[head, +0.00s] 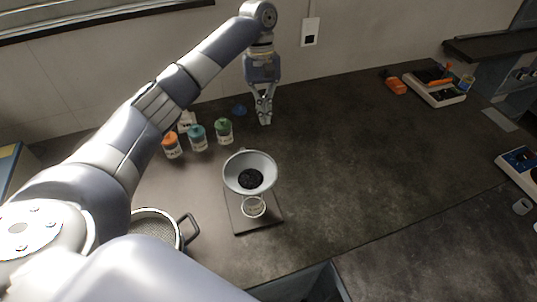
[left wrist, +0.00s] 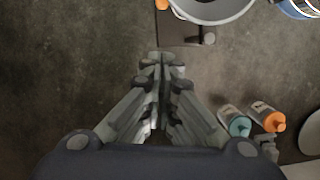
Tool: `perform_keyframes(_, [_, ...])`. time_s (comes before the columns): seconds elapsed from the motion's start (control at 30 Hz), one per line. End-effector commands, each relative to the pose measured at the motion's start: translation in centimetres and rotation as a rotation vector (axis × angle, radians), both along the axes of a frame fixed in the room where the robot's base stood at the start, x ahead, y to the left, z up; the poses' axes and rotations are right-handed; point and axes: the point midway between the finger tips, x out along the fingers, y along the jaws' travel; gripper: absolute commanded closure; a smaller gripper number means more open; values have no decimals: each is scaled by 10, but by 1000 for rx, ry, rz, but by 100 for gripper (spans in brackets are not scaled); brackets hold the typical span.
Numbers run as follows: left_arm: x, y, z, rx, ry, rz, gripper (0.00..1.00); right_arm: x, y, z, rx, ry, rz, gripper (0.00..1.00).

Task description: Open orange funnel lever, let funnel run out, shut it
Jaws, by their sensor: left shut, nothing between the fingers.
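The grey funnel (head: 235,176) sits on a stand with a dark base plate (head: 270,219), and dark grains (head: 251,178) lie in its bowl. A clear beaker (head: 253,207) stands below it on the plate. The funnel rim also shows at the top of the left wrist view (left wrist: 212,16). A small orange piece (left wrist: 162,4) shows at that view's top edge beside the funnel; it may be the lever, but I cannot tell its position. My left gripper (head: 265,119) is shut and empty, behind the funnel and apart from it. My right gripper is out of view.
Jars with orange (head: 172,147), teal (head: 198,138) and green (head: 224,131) lids stand left of my left gripper. A sieve pan (head: 155,228) lies at lower left, partly behind my arm. A balance (head: 437,91) is at back right. The counter's middle right is clear.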

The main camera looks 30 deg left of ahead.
Motion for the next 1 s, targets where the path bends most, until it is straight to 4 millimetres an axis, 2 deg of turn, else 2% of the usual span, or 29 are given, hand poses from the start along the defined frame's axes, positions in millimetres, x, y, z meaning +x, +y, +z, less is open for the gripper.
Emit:
perform_keyframes(0.03, [0,0,-5,0,0,1,100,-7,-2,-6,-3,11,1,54])
perform_keyframes(0.13, [0,0,-6,-1,-1,0,100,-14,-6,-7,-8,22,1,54])
perform_keyframes(0.57, [-1,-1,-11,0,1,0,100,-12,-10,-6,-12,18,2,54])
perform_keyframes(0.77, [-7,-5,-38,1,3,-1,100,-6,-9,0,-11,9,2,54])
perform_keyframes(1.0, [-17,-13,-88,0,4,-1,100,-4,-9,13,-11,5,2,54])
